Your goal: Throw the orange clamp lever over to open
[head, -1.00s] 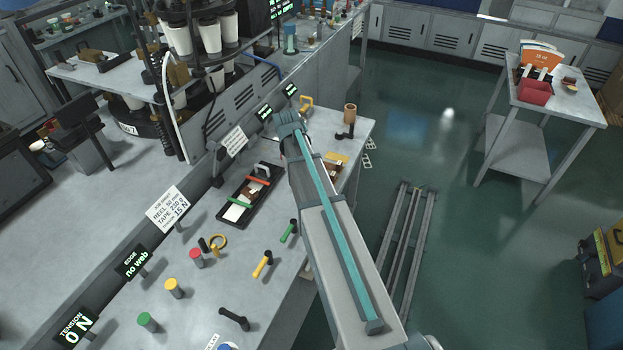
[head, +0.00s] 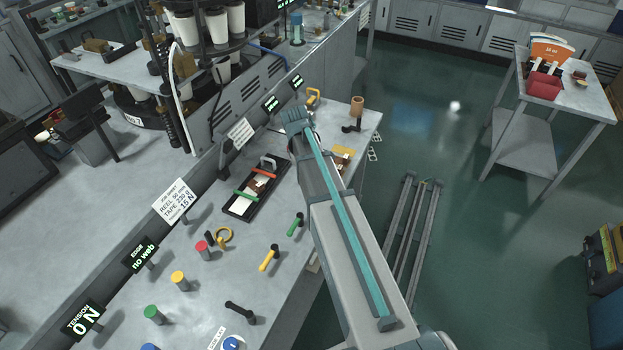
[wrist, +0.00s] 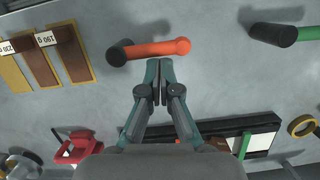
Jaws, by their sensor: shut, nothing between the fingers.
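The orange clamp lever (wrist: 155,49) lies across the upper middle of the wrist view. Its black pivot end (wrist: 117,54) is at the left and its orange handle points right. My gripper (wrist: 160,98) is shut and empty. Its fingertips are just below the orange handle in that view; I cannot tell whether they touch it. In the head view my arm covers the gripper and the orange lever.
A green lever (wrist: 300,35) is right of the orange one; it also shows in the head view (head: 296,223). A black tray (head: 240,208) with red and green bars lies left of my arm. A yellow lever (head: 269,258) and yellow ring (head: 225,236) are nearer.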

